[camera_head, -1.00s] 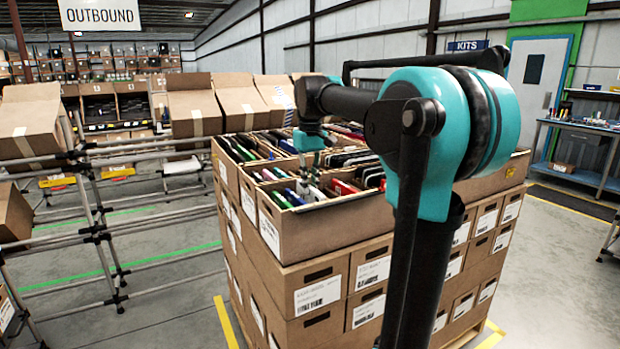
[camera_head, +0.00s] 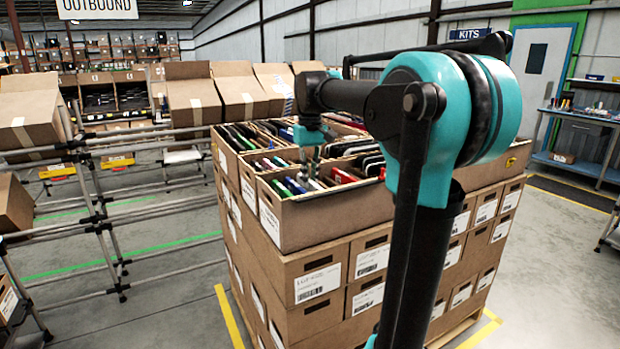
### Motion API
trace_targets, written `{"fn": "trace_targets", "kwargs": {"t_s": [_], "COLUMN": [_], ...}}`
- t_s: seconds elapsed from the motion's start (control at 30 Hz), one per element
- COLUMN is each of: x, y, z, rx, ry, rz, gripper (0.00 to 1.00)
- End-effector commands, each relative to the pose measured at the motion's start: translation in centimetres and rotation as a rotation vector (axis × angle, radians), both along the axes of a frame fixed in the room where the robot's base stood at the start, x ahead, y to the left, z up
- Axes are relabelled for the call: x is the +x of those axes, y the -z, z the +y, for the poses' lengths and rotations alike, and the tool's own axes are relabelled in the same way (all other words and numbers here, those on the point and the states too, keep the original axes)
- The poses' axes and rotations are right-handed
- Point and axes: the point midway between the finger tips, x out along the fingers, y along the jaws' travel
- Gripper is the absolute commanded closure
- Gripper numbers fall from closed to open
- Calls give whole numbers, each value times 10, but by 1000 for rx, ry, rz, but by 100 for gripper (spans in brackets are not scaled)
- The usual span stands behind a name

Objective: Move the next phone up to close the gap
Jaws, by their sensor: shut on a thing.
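Several phones stand on edge in rows inside open cartons on top of a stacked pallet. In the near carton (camera_head: 325,225), green, purple and blue phones (camera_head: 285,186) stand at the left, and a red phone (camera_head: 342,176) stands to the right. My gripper (camera_head: 312,172) reaches down into this near carton, between the coloured phones and the red one. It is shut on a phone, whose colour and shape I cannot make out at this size. The fingertips and the lower part of the held phone are hidden among the phones and the carton wall.
More open cartons of phones (camera_head: 250,134) lie behind the near one. Closed, labelled cartons (camera_head: 320,282) are stacked below. A pipe rack (camera_head: 95,200) with tilted cartons (camera_head: 190,95) stands at the left. A workbench (camera_head: 580,165) is at the far right.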

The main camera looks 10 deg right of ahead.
Motion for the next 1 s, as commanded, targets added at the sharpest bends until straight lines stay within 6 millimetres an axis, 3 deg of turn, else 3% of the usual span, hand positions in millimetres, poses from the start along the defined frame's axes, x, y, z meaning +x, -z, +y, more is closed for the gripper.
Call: {"fn": "trace_targets", "kwargs": {"t_s": [0.97,1.0], "x": [0,0], "y": [6,6], "z": [0,0], "rx": [0,0], "ry": [0,0], "rz": [0,0], "gripper": [100,86]}}
